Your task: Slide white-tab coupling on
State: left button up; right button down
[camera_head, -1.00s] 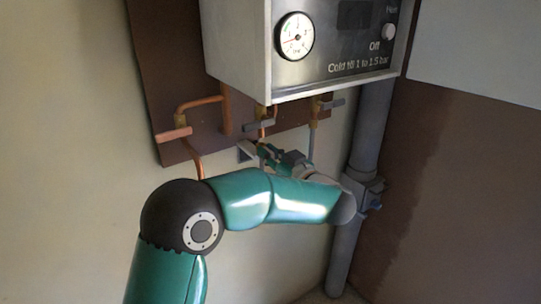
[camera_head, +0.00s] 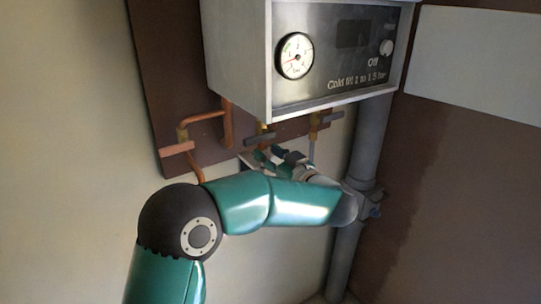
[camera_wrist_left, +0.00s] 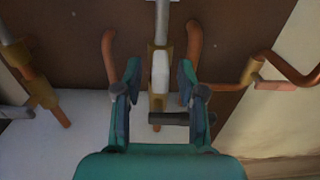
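My left gripper (camera_head: 268,155) is just under the boiler (camera_head: 237,60), by its middle valve; it also shows in the left wrist view (camera_wrist_left: 158,78). Its two fingers are apart, one on each side of a brass fitting with a pale block (camera_wrist_left: 160,72) on its front. Dark gaps show between the block and both fingers. I cannot tell whether this pale block is the white-tab coupling. The middle valve's dark handle (camera_wrist_left: 182,118) lies by the right finger's base. My right gripper is in no view.
A copper-handled valve (camera_head: 178,148) is at the left and a grey-handled valve (camera_head: 318,122) at the right. A thick grey pipe (camera_head: 367,145) runs down the corner. Curved copper pieces (camera_wrist_left: 108,48) flank the fitting.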

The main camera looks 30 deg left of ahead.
pick_arm(q)
jog(key=v, duration=1.2)
jog(key=shift+f, duration=0.1)
